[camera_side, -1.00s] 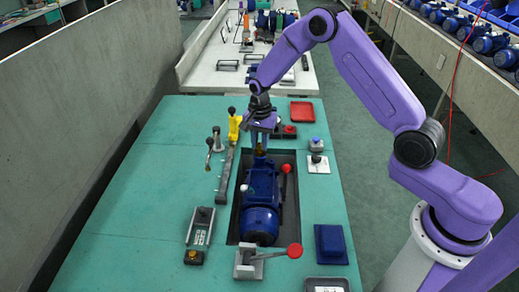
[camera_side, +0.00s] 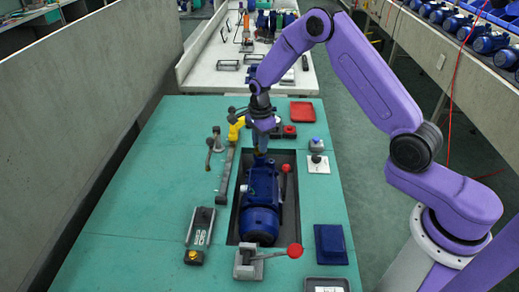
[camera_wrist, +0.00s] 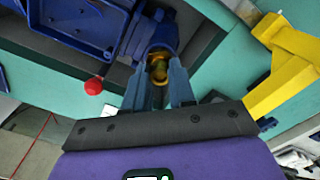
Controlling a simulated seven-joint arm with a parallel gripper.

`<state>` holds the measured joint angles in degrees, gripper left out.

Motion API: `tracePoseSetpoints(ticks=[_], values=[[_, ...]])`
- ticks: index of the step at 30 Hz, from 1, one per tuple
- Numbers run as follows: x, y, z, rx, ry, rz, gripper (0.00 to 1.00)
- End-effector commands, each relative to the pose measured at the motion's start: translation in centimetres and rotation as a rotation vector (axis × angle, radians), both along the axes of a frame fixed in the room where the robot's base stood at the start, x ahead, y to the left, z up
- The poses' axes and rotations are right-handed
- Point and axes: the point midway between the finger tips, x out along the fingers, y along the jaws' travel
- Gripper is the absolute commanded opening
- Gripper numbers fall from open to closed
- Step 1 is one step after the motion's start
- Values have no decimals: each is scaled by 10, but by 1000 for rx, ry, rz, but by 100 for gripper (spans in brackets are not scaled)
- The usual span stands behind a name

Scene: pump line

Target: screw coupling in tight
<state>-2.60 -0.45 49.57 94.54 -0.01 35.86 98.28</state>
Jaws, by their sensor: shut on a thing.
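A blue pump (camera_side: 261,195) lies in a dark recess in the green bench. It also shows in the wrist view (camera_wrist: 75,20). My gripper (camera_side: 260,150) is at the pump's far end, pointing down. In the wrist view my gripper (camera_wrist: 160,80) has its two fingers shut on a brass-coloured coupling (camera_wrist: 159,70). The coupling sits at the round blue port of the pump (camera_wrist: 155,35). How deep it sits in the port cannot be told. In the side view the coupling is mostly hidden by the fingers.
A yellow upright part (camera_side: 235,129) stands close left of my gripper. A red-knobbed lever (camera_side: 286,168) is beside the pump, and a clamp with a red knob (camera_side: 294,250) is at the near end.

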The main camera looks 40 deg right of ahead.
Motion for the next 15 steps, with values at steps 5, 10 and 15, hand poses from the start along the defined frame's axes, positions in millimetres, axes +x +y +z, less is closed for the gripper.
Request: tracePoseSetpoints(ticks=[5, 10, 15], values=[[-2, 1, -1, 0, 8, -13, 2], [-2, 1, -2, 0, 8, -180, 2], [-2, 1, -2, -1, 8, -388, 2]])
